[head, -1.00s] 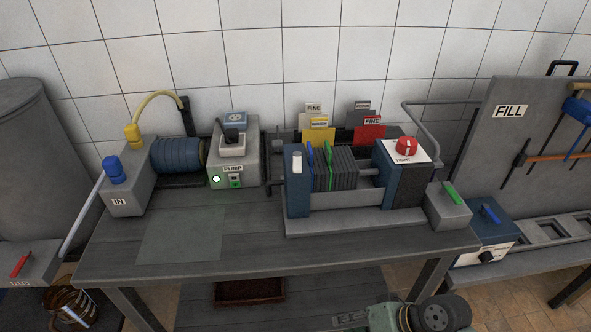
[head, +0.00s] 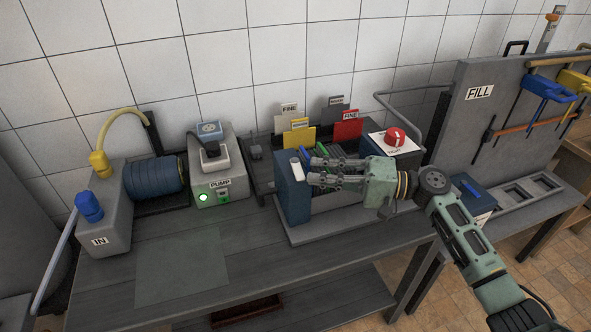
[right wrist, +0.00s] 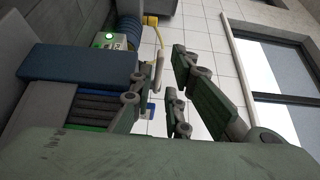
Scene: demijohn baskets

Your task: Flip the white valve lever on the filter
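The filter (head: 294,205) is a blue-ended press with a pack of plates on the bench. Its white valve lever (head: 296,168) stands upright on top of the blue left end block. My right gripper (head: 318,172) reaches in from the right over the plates, its fingertips just right of the lever. In the right wrist view, the fingers (right wrist: 163,72) are apart, and the pale lever (right wrist: 158,76) shows in the gap between them; contact cannot be told. My right gripper is open and holds nothing. My left gripper is not in view.
The pump (head: 216,170) with a green light stands left of the filter. Coloured cards (head: 299,134) stand behind the plates.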

